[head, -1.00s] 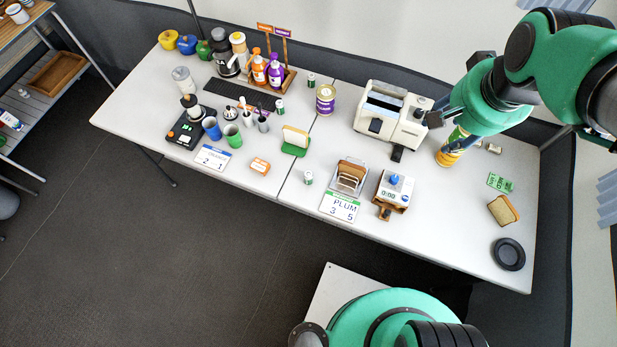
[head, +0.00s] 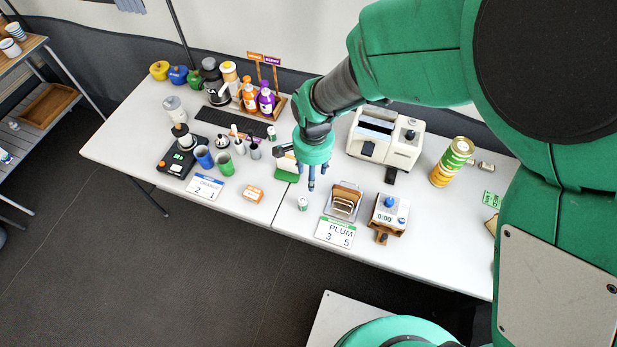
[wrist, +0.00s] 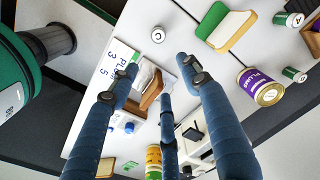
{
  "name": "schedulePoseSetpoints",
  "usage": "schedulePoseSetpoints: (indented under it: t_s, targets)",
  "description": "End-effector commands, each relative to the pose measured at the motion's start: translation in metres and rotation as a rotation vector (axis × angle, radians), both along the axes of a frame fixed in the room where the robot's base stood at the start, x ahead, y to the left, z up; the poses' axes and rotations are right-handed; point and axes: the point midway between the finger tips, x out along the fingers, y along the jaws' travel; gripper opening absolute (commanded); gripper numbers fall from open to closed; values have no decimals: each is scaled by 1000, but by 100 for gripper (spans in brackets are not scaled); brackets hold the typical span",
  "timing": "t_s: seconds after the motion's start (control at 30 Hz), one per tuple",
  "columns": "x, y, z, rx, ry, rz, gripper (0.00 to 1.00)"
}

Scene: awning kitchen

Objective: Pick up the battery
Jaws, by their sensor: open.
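One small green-and-white battery (head: 303,203) stands upright on the table, left of the toast rack. In the wrist view the same battery (wrist: 158,34) shows its top end, beyond the spread fingertips and apart from them. A similar small can-like cylinder (head: 271,132) stands farther back by the cups. In the wrist view two such cylinders lie to the right, one upper (wrist: 289,19) and one lower (wrist: 294,74). My gripper (head: 312,185) is open and empty, its fingers pointing down above the table, just behind the near battery. The three spread fingers (wrist: 160,78) also fill the wrist view.
A toast rack (head: 342,203), a PLUM card (head: 335,233) and a timer box (head: 388,213) stand right of the near battery. A green-based sponge-like block (head: 287,173) is behind it. A toaster (head: 385,137) stands farther back. The table's front edge is close; some bare tabletop lies left.

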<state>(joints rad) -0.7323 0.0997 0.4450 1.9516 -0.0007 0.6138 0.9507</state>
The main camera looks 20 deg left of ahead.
Motion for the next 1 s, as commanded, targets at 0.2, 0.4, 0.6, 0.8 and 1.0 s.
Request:
schedulePoseSetpoints:
  t_s: [0.2, 0.4, 0.6, 0.8, 1.0]
  targets:
    - [-14, 23, -36, -19, 22, -13, 47]
    - [-16, 26, -40, -21, 24, -16, 47]
    - [-16, 26, -40, -21, 24, -16, 47]
    - [-16, 25, -48, -23, 25, -16, 47]
    - [-17, 25, -74, -24, 26, -16, 47]
